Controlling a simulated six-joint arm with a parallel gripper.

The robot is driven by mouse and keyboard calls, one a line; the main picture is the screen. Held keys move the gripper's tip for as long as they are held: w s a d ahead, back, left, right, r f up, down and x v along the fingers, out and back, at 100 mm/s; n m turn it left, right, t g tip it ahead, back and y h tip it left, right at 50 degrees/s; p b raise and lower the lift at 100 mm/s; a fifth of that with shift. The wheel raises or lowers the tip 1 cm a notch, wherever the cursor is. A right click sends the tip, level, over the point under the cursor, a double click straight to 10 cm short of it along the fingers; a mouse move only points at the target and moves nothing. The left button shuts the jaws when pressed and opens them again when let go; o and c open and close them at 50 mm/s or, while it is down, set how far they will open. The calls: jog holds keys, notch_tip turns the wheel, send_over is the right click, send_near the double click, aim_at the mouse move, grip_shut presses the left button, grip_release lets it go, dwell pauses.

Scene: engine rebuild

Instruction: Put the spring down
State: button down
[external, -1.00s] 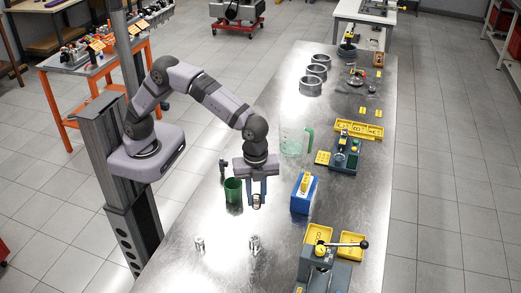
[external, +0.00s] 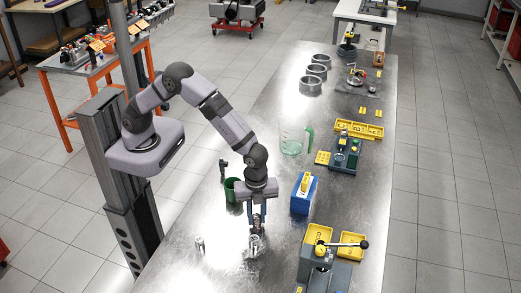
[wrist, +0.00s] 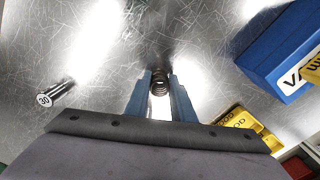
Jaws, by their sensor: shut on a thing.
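A dark coil spring (wrist: 159,85) is between the two blue fingers of my gripper (wrist: 160,76) in the wrist view. The fingers are shut on it. In the external view my gripper (external: 257,229) points down, low over the front part of the metal bench (external: 215,270). A shiny metal part (external: 254,243) shows at or just below the fingertips there. I cannot tell whether the spring touches it or the bench.
A small metal cylinder (external: 200,244) stands to the left; its "30" mark shows in the wrist view (wrist: 44,99). A green cup (external: 231,190) is behind my gripper. A blue box (external: 304,194) and a press with yellow trays (external: 318,234) stand to the right.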

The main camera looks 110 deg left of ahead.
jog(key=shift+f, duration=0.15)
jog(key=c, duration=1.5)
grip_release()
notch_tip(320, 180, up, 12)
jog(key=b, duration=0.3)
jog(key=s+a+f+n, duration=0.2)
jog(key=s+a+n, duration=0.1)
jog(key=s, duration=0.5)
jog(key=s+a+f+n, duration=0.2)
jog(key=s+n, duration=0.3)
jog(key=s, duration=0.3)
jog(key=s+a+f+n, duration=0.3)
jog(key=s+n, duration=0.1)
jog(key=s, duration=0.4)
jog(key=shift+a, duration=0.4)
